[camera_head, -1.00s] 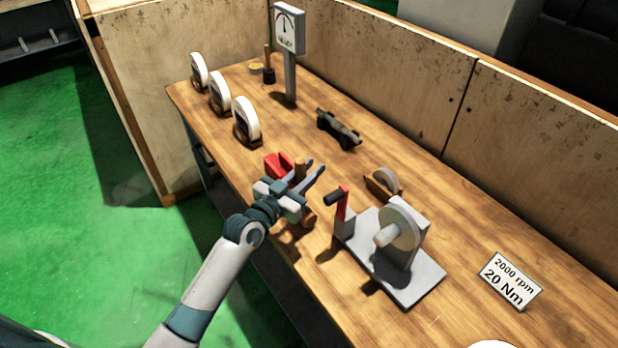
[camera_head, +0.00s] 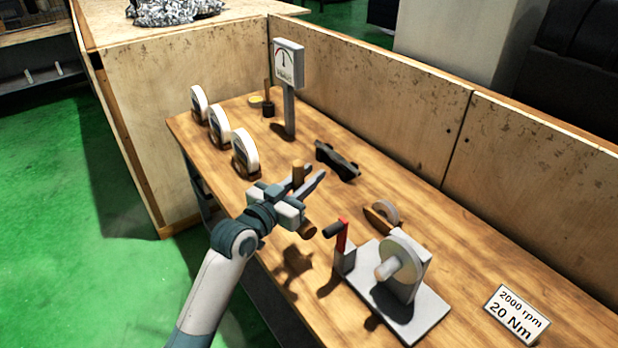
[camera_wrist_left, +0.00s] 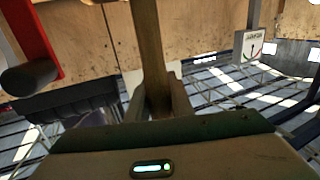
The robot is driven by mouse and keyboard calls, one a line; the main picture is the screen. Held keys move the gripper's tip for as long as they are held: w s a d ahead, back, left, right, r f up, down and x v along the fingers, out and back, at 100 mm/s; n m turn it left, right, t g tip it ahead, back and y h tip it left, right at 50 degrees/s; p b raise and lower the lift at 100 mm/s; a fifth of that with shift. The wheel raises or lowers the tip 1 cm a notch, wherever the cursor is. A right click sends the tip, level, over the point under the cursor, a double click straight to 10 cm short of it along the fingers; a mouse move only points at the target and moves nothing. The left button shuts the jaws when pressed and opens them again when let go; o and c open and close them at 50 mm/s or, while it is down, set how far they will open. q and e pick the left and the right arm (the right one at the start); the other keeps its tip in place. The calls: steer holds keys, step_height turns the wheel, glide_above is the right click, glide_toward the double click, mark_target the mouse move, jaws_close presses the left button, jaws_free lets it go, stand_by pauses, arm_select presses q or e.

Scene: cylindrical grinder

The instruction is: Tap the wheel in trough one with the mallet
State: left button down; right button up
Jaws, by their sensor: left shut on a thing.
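My left gripper (camera_head: 309,184) is shut on a wooden handle, which I take for the mallet (camera_head: 308,230). It is raised above the table, its shadow below. In the left wrist view the handle (camera_wrist_left: 150,45) runs upward between the fingers (camera_wrist_left: 157,105); I cannot make out the mallet's head. Three white wheels (camera_head: 198,101), (camera_head: 219,123), (camera_head: 246,152) stand upright in a row of small dark troughs at the table's left edge. They are beyond the gripper and apart from it. I cannot read which trough is one. My right gripper is not in view.
A small wheel (camera_head: 386,211), a dark rest (camera_head: 337,161), a dial gauge on a post (camera_head: 288,65) and a sign (camera_head: 516,313) stand on the table (camera_head: 450,240). Wooden panels close the back.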

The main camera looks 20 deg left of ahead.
arm_select(q)
steer(key=n+y+b, duration=0.2)
steer(key=y+b, duration=0.1)
glide_above(304, 226)
step_height(304, 226, down, 3)
steer(key=shift+t, duration=0.3)
steer(key=s+a+n+y+b, duration=0.1)
steer(key=s+a+n+y, duration=0.1)
steer(key=s, duration=0.4)
steer(key=shift+a+f+y, duration=0.25)
steer(key=shift+f+y, duration=0.15)
steer(key=shift+y, duration=0.2)
steer(key=shift+w, duration=0.1)
